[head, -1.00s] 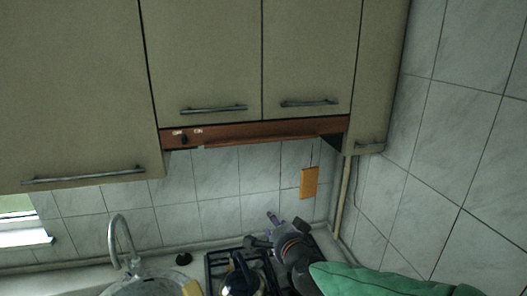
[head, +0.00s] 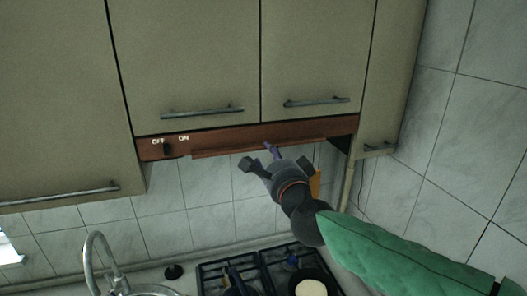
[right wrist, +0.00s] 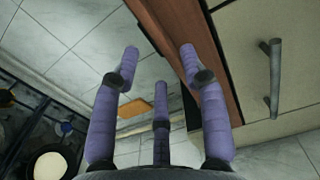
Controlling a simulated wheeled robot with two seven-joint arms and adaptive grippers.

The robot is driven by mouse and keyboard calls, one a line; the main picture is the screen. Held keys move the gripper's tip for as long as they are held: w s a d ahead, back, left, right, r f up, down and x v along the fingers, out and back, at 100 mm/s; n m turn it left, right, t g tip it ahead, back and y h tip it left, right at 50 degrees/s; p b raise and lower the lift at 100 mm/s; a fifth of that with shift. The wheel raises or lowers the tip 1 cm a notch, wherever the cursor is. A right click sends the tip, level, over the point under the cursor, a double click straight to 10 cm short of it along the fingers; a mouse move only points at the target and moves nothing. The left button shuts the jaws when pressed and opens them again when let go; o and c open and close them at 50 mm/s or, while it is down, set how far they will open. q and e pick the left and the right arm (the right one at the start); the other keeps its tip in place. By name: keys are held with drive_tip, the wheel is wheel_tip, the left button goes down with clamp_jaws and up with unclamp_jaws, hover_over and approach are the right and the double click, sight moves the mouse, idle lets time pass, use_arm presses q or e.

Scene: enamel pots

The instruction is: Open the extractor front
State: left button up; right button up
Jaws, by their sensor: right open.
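The extractor front (head: 230,141) is a reddish-brown wooden strip with a projecting lip under the beige cupboards. Its left end carries a dark knob with OFF and ON marks. It also shows in the right wrist view as a slanting brown band (right wrist: 207,48). My right gripper (head: 261,157) is just below the strip's lower edge, right of its middle. In the right wrist view the purple fingers are spread with nothing between them, and the right finger overlaps the brown band. I cannot tell whether it touches. My left gripper is not in view.
Cupboard doors with bar handles (head: 202,112) hang directly above the strip. Below are a hob (head: 240,268) with pans and a tap (head: 98,254) at left. An orange board (head: 316,184) hangs on the tiled wall behind my right gripper. A tiled wall closes the right side.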

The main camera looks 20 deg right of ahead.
sight(264, 149)
drive_tip(key=w, duration=0.3)
drive_tip(key=shift+w+r, duration=0.1)
drive_tip(key=shift+r, duration=0.05)
drive_tip(key=shift+w, duration=0.6)
drive_tip(key=shift+s, duration=0.1)
clamp_jaws()
